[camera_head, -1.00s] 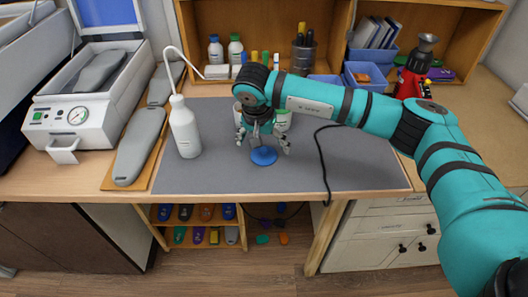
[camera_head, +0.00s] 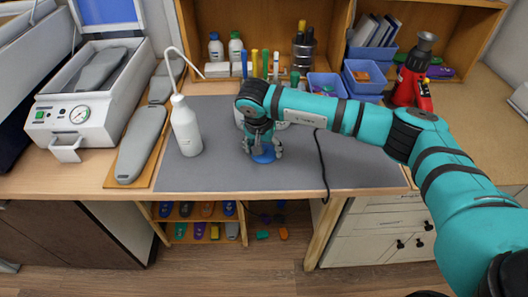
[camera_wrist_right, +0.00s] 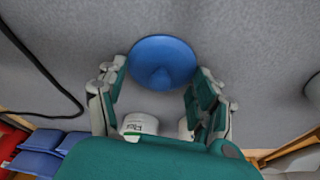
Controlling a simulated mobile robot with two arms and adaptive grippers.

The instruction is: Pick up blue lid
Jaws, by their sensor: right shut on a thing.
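The blue lid (camera_head: 264,157) is a round disc with a raised cone in its middle. It is at the front middle of the grey mat (camera_head: 340,165), partly hidden by my right gripper (camera_head: 262,150) in the head view. The right gripper points down over it and is shut on it. In the right wrist view, the lid (camera_wrist_right: 162,52) is between the fingertips of the gripper (camera_wrist_right: 160,75), one on each side. I cannot tell whether the lid touches the mat. My left gripper is not in view.
A white bottle with a bent spout (camera_head: 185,128) stands left of the gripper. White jars (camera_wrist_right: 140,124) show behind the fingers in the right wrist view. A black cable (camera_head: 322,165) lies to the right. Blue bins (camera_head: 365,75) are at the back right.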

